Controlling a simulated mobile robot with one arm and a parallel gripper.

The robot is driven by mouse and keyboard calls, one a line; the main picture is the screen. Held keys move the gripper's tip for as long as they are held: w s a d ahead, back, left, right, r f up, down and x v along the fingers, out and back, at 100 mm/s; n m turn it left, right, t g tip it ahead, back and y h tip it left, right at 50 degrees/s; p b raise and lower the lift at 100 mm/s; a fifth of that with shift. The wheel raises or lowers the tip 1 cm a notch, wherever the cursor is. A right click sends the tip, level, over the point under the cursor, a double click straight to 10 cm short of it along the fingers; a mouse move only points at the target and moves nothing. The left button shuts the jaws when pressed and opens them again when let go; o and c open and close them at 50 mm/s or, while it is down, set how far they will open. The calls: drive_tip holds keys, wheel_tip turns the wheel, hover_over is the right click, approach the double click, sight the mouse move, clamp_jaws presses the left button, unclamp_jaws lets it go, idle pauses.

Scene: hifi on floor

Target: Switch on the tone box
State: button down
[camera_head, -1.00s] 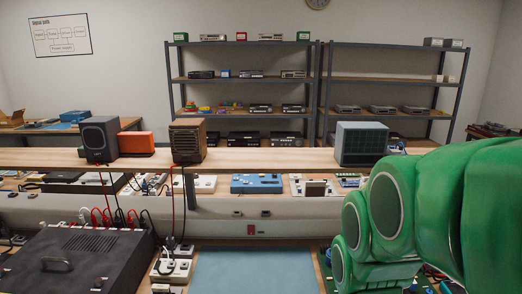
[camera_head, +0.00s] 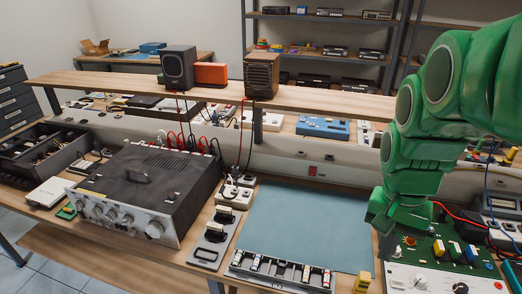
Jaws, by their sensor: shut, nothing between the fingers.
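No label names the tone box, so I cannot tell which unit it is. A unit with a green board, coloured parts and a white front panel with a knob (camera_head: 425,281) sits at the bottom right, cut off by the frame. A small grey panel with pale switches (camera_head: 211,238) lies left of the blue mat. A large dark amplifier with a silver knobbed front (camera_head: 155,190) stands further left. My green arm reaches down from the upper right. My gripper (camera_head: 382,222) is shut and empty, above the mat's right edge beside the green-board unit. Its fingertips are hard to make out.
The blue mat (camera_head: 300,225) is bare, with a strip of small parts (camera_head: 280,270) along its front. A raised shelf carries a dark speaker (camera_head: 178,68), an orange box (camera_head: 211,74) and a brown speaker (camera_head: 261,75). Red and black cables run behind the amplifier.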

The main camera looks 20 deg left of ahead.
drive_tip(key=w+a+r+m+t, duration=0.15)
drive_tip(key=w+a, duration=0.25)
drive_tip(key=w, duration=0.4)
drive_tip(key=w+a+r+m+g, duration=0.1)
drive_tip(key=w+a+m, duration=0.3)
drive_tip(key=w, duration=0.5)
drive_tip(key=m+t, duration=0.2)
drive_tip(key=m, duration=0.7)
hover_over(224, 186)
drive_tip(key=s, duration=0.2)
wheel_tip(224, 186, down, 13)
drive_tip(key=shift+y, duration=0.3)
drive_tip(key=f, duration=0.4)
drive_tip(key=w+f, duration=0.1)
drive_tip(key=f, duration=0.9)
drive_tip(key=shift+w, duration=0.35)
drive_tip(key=shift+a+f, duration=0.1)
drive_tip(key=shift+f, duration=0.1)
